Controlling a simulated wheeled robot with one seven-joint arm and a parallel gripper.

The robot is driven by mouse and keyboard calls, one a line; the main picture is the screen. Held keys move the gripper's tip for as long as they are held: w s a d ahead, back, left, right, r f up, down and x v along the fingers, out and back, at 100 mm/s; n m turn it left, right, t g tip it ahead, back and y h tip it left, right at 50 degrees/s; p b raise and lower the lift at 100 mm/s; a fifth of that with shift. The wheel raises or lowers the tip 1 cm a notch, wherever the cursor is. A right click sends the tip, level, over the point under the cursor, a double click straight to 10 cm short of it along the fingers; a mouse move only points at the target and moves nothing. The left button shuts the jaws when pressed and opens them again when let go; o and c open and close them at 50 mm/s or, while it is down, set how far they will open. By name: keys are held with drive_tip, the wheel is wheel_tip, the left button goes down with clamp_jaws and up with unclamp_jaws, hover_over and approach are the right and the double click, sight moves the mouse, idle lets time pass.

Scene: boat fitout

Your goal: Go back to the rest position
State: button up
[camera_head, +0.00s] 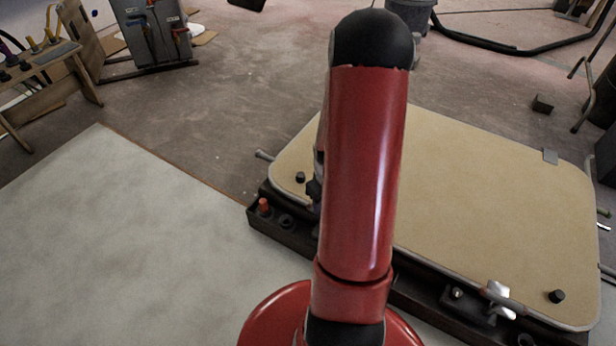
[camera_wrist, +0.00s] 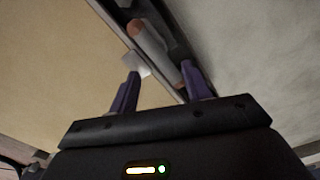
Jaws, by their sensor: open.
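My gripper shows in the wrist view (camera_wrist: 163,88) with its two purple fingers apart and nothing between them. In the head view my red arm hides most of it; only a small dark and purple part shows beside the arm's left edge. The gripper is over the near left part of a tan panel (camera_head: 490,200) with rounded corners and a grey rim. The panel also shows at the left of the wrist view (camera_wrist: 50,70). I cannot tell how high the gripper is above it.
A dark tray edge (camera_head: 256,222) runs along the panel's near side, with a red-topped peg (camera_head: 264,205). A silver clamp (camera_head: 498,300) is at the near right. A pale flat surface (camera_head: 110,240) lies at left. A wooden bench (camera_head: 45,70) stands back left; a dark bucket (camera_head: 408,14) is behind.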

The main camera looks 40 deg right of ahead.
drive_tip(key=w+a+r+t+h+p, duration=0.1)
drive_tip(key=a+r, duration=0.4)
drive_tip(key=r, duration=0.6)
drive_tip(key=w+a+r+t+h+p, duration=0.1)
drive_tip(key=a+r, duration=0.4)
drive_tip(key=r, duration=0.5)
drive_tip(key=s+a+r+t+y+p, duration=0.2)
drive_tip(key=s+a+r+t, duration=0.1)
drive_tip(key=s+a+r, duration=0.8)
wheel_tip(320, 180, up, 4)
drive_tip(key=shift+a+t+p, duration=0.3)
drive_tip(key=shift+a, duration=0.45)
drive_tip(key=shift+c, duration=0.2)
